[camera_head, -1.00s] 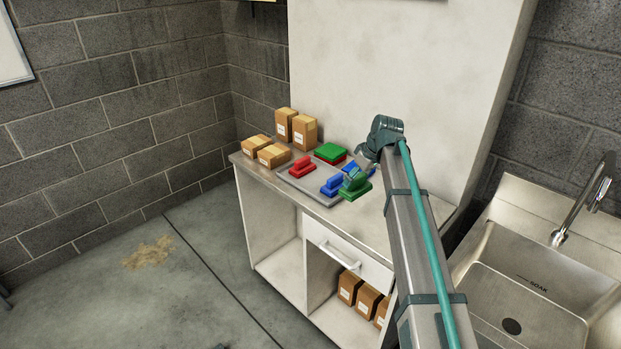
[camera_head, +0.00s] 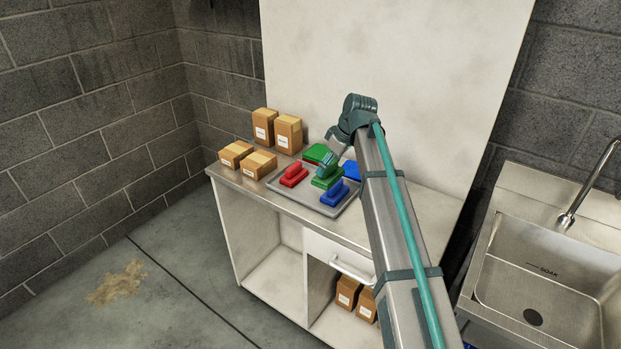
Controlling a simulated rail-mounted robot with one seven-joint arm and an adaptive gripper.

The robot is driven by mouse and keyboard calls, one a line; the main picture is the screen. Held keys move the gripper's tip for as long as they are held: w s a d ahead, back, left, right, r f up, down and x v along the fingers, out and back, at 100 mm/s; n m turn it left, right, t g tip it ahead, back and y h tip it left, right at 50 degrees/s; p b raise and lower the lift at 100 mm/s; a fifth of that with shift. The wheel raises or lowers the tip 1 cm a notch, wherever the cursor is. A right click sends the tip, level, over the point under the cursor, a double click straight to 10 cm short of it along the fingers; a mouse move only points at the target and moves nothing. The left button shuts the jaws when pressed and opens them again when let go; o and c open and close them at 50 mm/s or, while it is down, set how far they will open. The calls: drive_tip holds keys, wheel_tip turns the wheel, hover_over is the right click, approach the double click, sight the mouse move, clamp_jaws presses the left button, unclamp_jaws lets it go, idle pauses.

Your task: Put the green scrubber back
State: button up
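The green scrubber (camera_head: 326,182) is over the grey tray (camera_head: 302,198) on the counter, between the red scrubber (camera_head: 293,176) and the blue scrubber (camera_head: 334,194). My gripper (camera_head: 326,168) comes down from above and appears shut on its handle, though the fingers are small in view. I cannot tell whether the green scrubber touches the tray or hangs just above it. Behind it are a green pad (camera_head: 316,152) with red below it, and a blue pad (camera_head: 351,168) partly hidden by my arm.
Several cardboard boxes (camera_head: 260,163) stand on the counter (camera_head: 385,205) to the left and behind the tray. More boxes (camera_head: 347,291) sit on the lower shelf. A drawer with a handle (camera_head: 350,268) is below. A steel sink (camera_head: 540,285) is at right.

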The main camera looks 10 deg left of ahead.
drive_tip(key=shift+w+a+f+p, duration=0.7)
drive_tip(key=shift+w+a+f, duration=0.25)
drive_tip(key=shift+w+f, duration=0.75)
drive_tip(key=shift+w+a+f+p, duration=0.85)
drive_tip(key=shift+w+f, duration=0.4)
drive_tip(key=shift+w, duration=0.7)
drive_tip(key=shift+w+a+f+p, duration=0.6)
drive_tip(key=shift+w+a+f, duration=0.4)
drive_tip(key=shift+w+f, duration=0.7)
wheel_tip(320, 180, down, 2)
drive_tip(key=shift+w+f+p, duration=0.15)
drive_tip(key=shift+p, duration=0.8)
drive_tip(key=shift+f, duration=0.3)
drive_tip(key=shift+f, duration=0.2)
drive_tip(key=o, duration=1.1)
drive_tip(key=shift+c, duration=0.2)
